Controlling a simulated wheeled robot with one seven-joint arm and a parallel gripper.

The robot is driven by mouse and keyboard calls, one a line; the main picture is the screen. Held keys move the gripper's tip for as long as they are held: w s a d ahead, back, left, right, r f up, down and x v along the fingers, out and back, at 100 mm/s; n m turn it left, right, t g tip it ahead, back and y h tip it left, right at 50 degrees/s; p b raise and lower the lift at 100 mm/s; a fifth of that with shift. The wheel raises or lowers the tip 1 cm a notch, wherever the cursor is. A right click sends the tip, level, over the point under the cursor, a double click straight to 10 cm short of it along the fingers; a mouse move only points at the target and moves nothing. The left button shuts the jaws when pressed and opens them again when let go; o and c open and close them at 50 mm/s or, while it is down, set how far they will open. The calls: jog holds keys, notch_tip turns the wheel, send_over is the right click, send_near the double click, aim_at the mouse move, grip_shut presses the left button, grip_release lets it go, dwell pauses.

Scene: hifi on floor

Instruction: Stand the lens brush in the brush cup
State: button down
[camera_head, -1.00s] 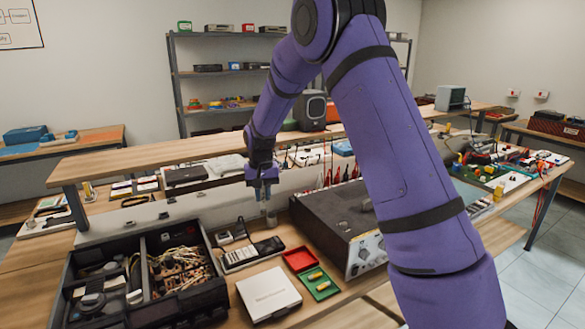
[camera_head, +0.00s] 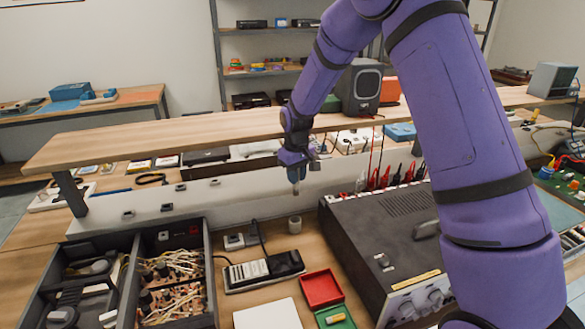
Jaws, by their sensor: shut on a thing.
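My gripper (camera_head: 297,177) hangs pointing down near the middle of the picture, in front of the long pale panel under the raised shelf. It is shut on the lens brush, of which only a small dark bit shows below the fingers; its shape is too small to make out. The brush cup (camera_head: 295,225), a small grey cylinder, stands upright on the bench below my gripper in the picture. A gap shows between the gripper and the cup's rim. The cup's inside is too small to see into.
A black case of cables (camera_head: 212,270) is to the left, a large dark instrument (camera_head: 385,245) to the right. A red tray (camera_head: 321,288) and a white box (camera_head: 268,314) are in front. The wooden shelf (camera_head: 200,135) runs behind.

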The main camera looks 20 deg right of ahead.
aim_at(295, 195)
jog(key=shift+a+f, duration=0.15)
jog(key=shift+f, duration=4.3)
jog(key=shift+f, duration=2.15)
jog(key=c, duration=1)
grip_release()
jog(key=shift+r, duration=0.1)
notch_tip(295, 195, up, 11)
jog(key=shift+f, duration=0.2)
